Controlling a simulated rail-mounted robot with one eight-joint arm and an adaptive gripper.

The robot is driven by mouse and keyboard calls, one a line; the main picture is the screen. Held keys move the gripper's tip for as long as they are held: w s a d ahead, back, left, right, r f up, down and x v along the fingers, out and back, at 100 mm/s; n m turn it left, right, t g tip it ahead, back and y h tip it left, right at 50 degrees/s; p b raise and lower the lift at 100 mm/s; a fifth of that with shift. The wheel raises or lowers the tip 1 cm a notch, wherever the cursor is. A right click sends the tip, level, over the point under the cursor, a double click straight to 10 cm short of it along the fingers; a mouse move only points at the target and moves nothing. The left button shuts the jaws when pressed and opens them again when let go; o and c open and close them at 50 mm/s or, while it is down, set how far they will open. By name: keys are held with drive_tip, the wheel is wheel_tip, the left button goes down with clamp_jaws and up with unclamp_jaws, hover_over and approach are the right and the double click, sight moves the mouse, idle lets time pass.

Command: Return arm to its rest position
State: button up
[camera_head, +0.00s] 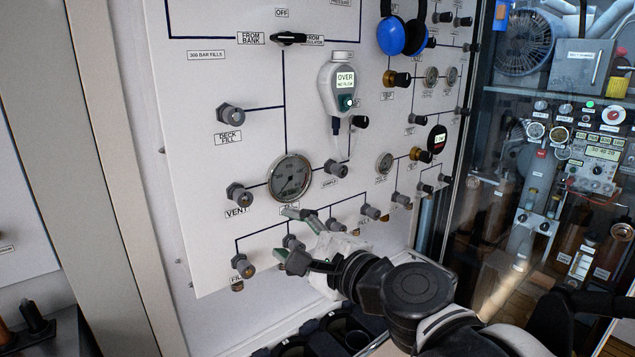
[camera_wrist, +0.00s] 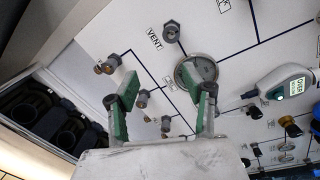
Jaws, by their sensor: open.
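My gripper (camera_head: 296,240) is open and empty in front of the lower part of the white fill panel (camera_head: 200,180). Its two fingers stand wide apart near the bottom row of valve knobs, below the round gauge (camera_head: 289,178). In the wrist view the green finger pads of my gripper (camera_wrist: 163,108) show with nothing between them but the panel and a few knobs behind. My arm reaches in from the lower right. I cannot tell whether a fingertip touches the panel or a knob.
The vent knob (camera_head: 239,194) and deck fill knob (camera_head: 230,115) stick out at the left. A handheld analyser (camera_head: 339,85) and blue headphones (camera_head: 402,34) hang on the panel. Dark cylinders in a rack (camera_wrist: 50,115) stand below. A glass-fronted equipment bay (camera_head: 550,150) is at the right.

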drive_tip(key=s+d+f+n+g+h, duration=0.1)
drive_tip(key=s+d+f+n+h, duration=0.2)
drive_tip(key=d, duration=0.5)
drive_tip(key=s+d+f+n+g+h, duration=0.2)
drive_tip(key=s+d+f+n+h, duration=0.2)
drive_tip(key=d, duration=0.5)
drive_tip(key=s+d+f+n+g+h, duration=0.2)
drive_tip(key=s+d+f+n+h, duration=0.2)
drive_tip(key=d+f+n, duration=0.3)
drive_tip(key=shift+s+d, duration=0.35)
drive_tip(key=shift+d, duration=0.65)
